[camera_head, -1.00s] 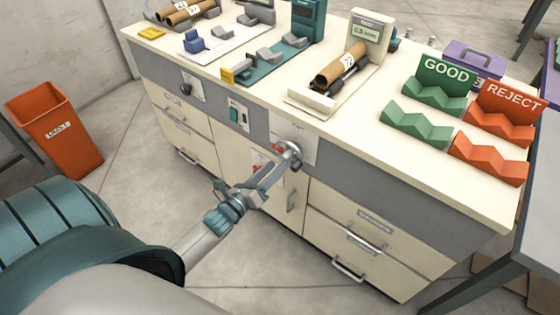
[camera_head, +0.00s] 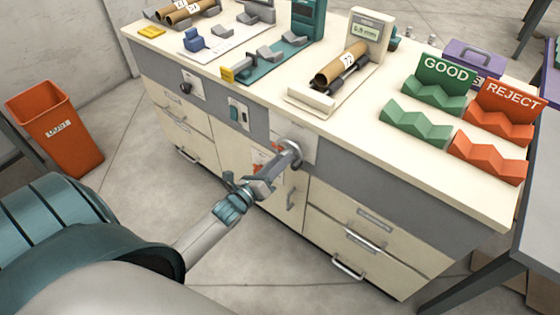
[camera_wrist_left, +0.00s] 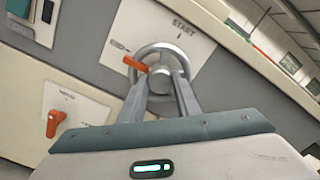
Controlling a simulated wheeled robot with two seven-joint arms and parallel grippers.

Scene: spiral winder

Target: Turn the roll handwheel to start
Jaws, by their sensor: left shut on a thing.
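The roll handwheel (camera_head: 292,148) is a small grey metal wheel on the cabinet's front, on a pale plate. In the left wrist view, the handwheel (camera_wrist_left: 158,47) shows as a ring with a round hub, and an orange grip or pointer sticks out to its left. The plate (camera_wrist_left: 190,52) carries the word START at its upper right. My left gripper (camera_head: 286,161) reaches the wheel from the front. In the left wrist view, the gripper's fingers (camera_wrist_left: 162,88) lie on either side of the hub, shut on the wheel. The exact contact is partly hidden. My right gripper is out of view.
An orange lever (camera_wrist_left: 57,122) sits on a plate beside the wheel. A brown tube (camera_head: 340,65) lies on a stand with a small display (camera_head: 366,30) above the wheel. Green GOOD (camera_head: 420,122) and orange REJECT (camera_head: 488,158) racks stand right. An orange bin (camera_head: 62,125) stands left.

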